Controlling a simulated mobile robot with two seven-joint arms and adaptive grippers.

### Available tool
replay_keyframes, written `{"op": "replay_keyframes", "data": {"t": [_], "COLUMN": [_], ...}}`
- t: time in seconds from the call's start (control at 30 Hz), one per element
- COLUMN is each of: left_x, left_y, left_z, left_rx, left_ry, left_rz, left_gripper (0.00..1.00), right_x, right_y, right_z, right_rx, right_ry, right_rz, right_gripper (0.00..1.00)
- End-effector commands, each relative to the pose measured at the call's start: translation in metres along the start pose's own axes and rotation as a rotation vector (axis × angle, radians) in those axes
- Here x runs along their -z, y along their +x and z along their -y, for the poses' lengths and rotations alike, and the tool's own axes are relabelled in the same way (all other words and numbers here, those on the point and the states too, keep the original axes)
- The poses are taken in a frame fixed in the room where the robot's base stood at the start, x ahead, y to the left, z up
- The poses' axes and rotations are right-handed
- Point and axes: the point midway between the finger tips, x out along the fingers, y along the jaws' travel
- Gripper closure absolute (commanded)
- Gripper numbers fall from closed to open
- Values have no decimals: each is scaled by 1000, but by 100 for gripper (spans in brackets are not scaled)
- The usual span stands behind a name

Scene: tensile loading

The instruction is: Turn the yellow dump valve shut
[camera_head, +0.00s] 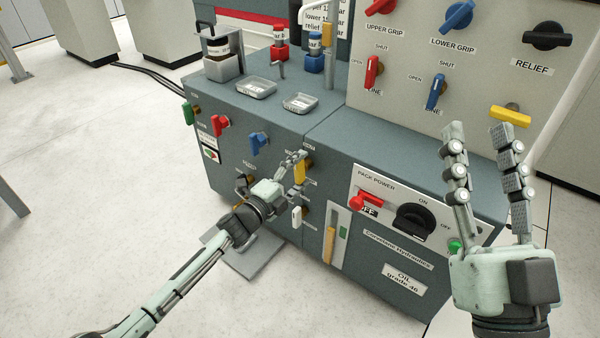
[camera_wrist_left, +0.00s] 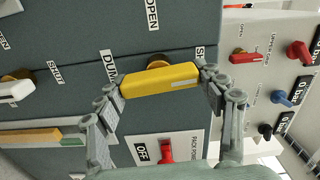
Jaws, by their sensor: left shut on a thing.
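The yellow dump valve handle (camera_head: 300,172) is on the front face of the grey cabinet. In the left wrist view the yellow handle (camera_wrist_left: 160,80) lies nearly level, beside the DUMP label, with its right end toward a partly hidden label starting with S. An OPEN label (camera_wrist_left: 152,14) is above it. My left gripper (camera_head: 295,176) is shut on the handle, one finger at each end; the fingers (camera_wrist_left: 162,84) show in the wrist view too. My right gripper (camera_head: 479,130) is open and empty, raised in front of the upright panel at the right.
A white valve handle (camera_head: 297,214) is just below the dump valve. Green (camera_head: 188,112), red (camera_head: 217,124) and blue (camera_head: 259,143) handles are to its upper left. The red power lever (camera_head: 370,202) and black knob (camera_head: 412,219) are to the right. Another yellow handle (camera_head: 511,115) is near my right gripper.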

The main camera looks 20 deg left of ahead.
Motion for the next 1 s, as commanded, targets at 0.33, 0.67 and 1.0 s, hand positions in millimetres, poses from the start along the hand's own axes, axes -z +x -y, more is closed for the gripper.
{"op": "replay_keyframes", "data": {"t": [0.33, 0.67, 1.0], "left_x": [0, 0, 0], "left_y": [0, 0, 0], "left_z": [-1, -1, -1], "left_rx": [-1, -1, -1], "left_ry": [81, 86, 86], "left_rz": [0, 0, 0], "left_gripper": [60, 60, 10], "right_x": [7, 8, 8], "right_y": [0, 0, 0], "right_z": [-1, -1, -1], "right_rx": [-1, -1, -1], "right_ry": [-3, -3, -3], "right_rz": [-49, -51, -50], "right_gripper": [60, 60, 60]}}
